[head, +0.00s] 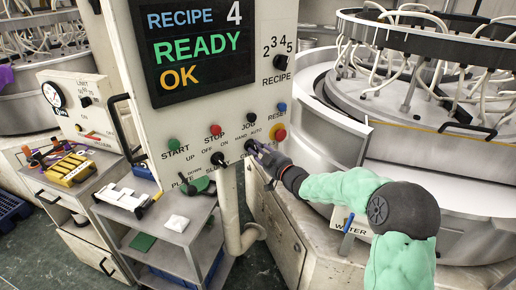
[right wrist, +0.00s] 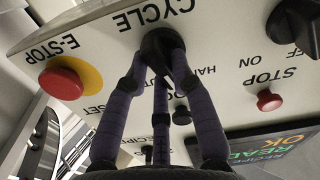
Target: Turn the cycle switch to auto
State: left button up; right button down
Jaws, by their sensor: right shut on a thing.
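The cycle switch (right wrist: 158,42) is a black round knob on the white sloped panel, beside the word CYCLE in the right wrist view. My right gripper (right wrist: 163,55) has its purple-grey fingers closed around this knob. In the head view the right gripper (head: 262,149) reaches the panel's lower edge from the right, near the labels HAND and AUTO. The fingers cover most of the knob, so I cannot tell which way it points. My left gripper is not in view.
The red E-stop (right wrist: 61,83) on its yellow ring sits close beside my fingers. A red stop button (right wrist: 269,100) and a black knob (right wrist: 294,25) are on the other side. The display (head: 200,45) reads READY OK. A grey cart (head: 165,240) stands at lower left.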

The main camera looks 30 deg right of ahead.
jog(key=shift+d+f+m+p, duration=0.1)
jog(key=shift+m+p, duration=0.95)
jog(key=shift+m, duration=1.2)
jog(key=shift+f+m+p, duration=0.1)
jog(key=shift+m+p, duration=0.95)
jog(key=shift+m, duration=1.2)
jog(key=c, duration=1)
grip_release()
jog(key=shift+c, duration=0.2)
jog(key=s+d, duration=0.1)
jog(key=s, duration=1.1)
jog(key=shift+d, duration=0.1)
